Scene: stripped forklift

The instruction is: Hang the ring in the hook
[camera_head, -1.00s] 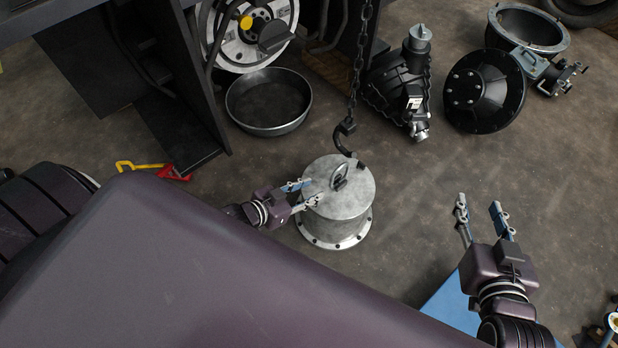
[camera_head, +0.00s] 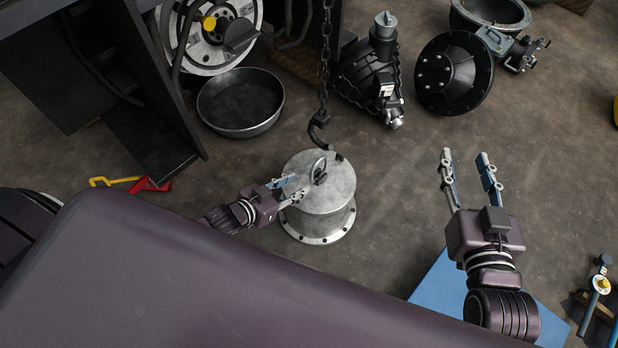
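The ring (camera_head: 319,168) stands up from the top of a grey metal cylinder (camera_head: 327,212) with a bolted base flange on the floor. A dark hook (camera_head: 317,132) hangs on a chain (camera_head: 326,60) just behind and above the ring; whether they touch I cannot tell, but the ring does not appear to hang from it. My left gripper (camera_head: 294,188) is open at the left edge of the cylinder's top, its fingers pointing toward the ring, with nothing seen between them. My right gripper (camera_head: 466,155) is open and empty, well to the right of the cylinder.
A round metal pan (camera_head: 240,103) lies behind left, near a dark frame. A black mechanical unit (camera_head: 370,75) and a black domed part (camera_head: 455,75) stand behind right. Red and yellow tools (camera_head: 130,183) lie at left. Floor between the cylinder and my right gripper is clear.

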